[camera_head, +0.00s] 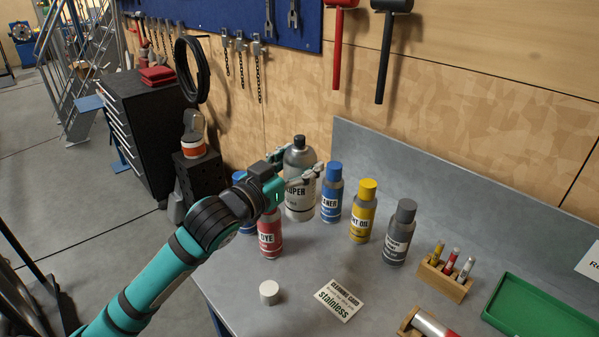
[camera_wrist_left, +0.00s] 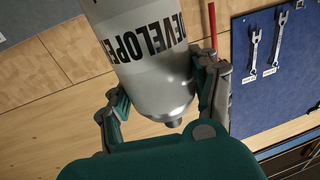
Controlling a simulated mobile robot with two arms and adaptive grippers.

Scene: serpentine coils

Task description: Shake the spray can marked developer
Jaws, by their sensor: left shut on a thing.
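The developer spray can (camera_head: 300,205) is a large white and grey can with a dark top. Its black label, partly hidden behind my gripper, ends in "OPER" in the head view. My left gripper (camera_head: 302,172) is shut on the can's upper part, one finger showing across its front. In the left wrist view, the can (camera_wrist_left: 150,75) reads DEVELOPER and sits between both fingers (camera_wrist_left: 160,95). In the head view it looks upright; whether its base touches the bench is unclear. My right gripper is not in view.
On the grey bench (camera_head: 290,300) stand a red dye can (camera_head: 270,238), and blue (camera_head: 332,195), yellow (camera_head: 363,215) and grey cans (camera_head: 398,235) to the right. A white cap (camera_head: 269,292) and a card (camera_head: 339,300) lie in front. A green tray (camera_head: 540,318) is at right.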

